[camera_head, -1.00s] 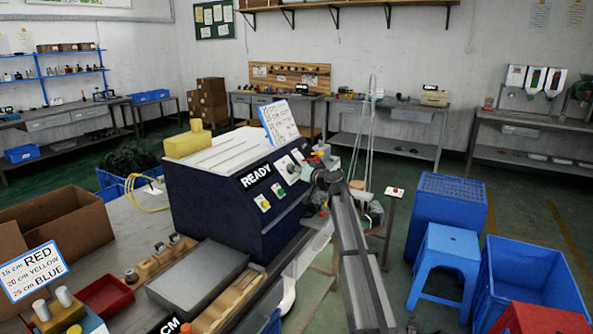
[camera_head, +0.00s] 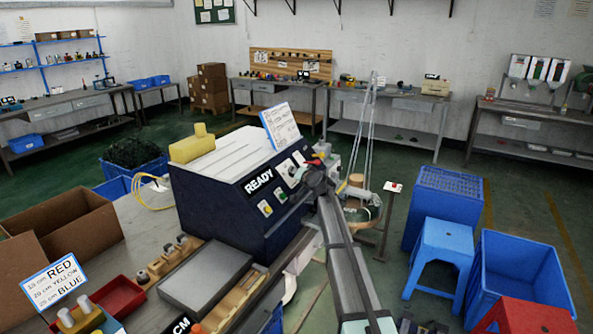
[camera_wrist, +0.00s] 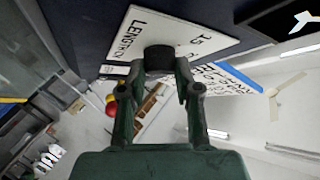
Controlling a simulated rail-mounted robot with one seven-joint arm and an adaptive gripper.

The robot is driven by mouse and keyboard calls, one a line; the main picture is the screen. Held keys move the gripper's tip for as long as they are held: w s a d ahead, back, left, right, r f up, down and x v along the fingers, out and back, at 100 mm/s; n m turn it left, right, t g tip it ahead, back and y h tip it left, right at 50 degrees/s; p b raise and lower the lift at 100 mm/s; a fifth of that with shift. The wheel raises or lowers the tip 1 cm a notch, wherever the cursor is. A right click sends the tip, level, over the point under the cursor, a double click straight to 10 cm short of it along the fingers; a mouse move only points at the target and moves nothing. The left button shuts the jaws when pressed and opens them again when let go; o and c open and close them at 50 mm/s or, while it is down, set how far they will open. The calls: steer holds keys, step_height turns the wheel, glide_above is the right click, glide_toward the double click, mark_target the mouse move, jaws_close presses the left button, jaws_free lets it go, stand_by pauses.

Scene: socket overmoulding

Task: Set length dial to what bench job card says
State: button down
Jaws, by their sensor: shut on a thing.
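The length dial is a black knob (camera_wrist: 158,58) on a white plate (camera_wrist: 128,32) marked LENGTH in the wrist view. My gripper (camera_wrist: 160,72) is shut on the knob, a finger on each side. In the head view my gripper (camera_head: 316,178) is at the front of the dark blue machine (camera_head: 215,205), covering the dial. A blue-edged card (camera_head: 281,127) stands on the machine, its writing too small to read.
A card (camera_head: 55,280) at lower left reads 15 cm RED, 20 cm YELLOW, 25 cm BLUE. The machine's panel shows READY (camera_head: 258,181) and coloured buttons. A grey tray (camera_head: 205,275) lies before it. Blue crates (camera_head: 525,275) and a blue stool (camera_head: 443,250) stand right.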

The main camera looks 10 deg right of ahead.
steer(key=shift+w+r, duration=0.1)
steer(key=c, duration=0.8)
jaws_free()
steer(key=v, duration=1.2)
steer(key=shift+a, duration=0.1)
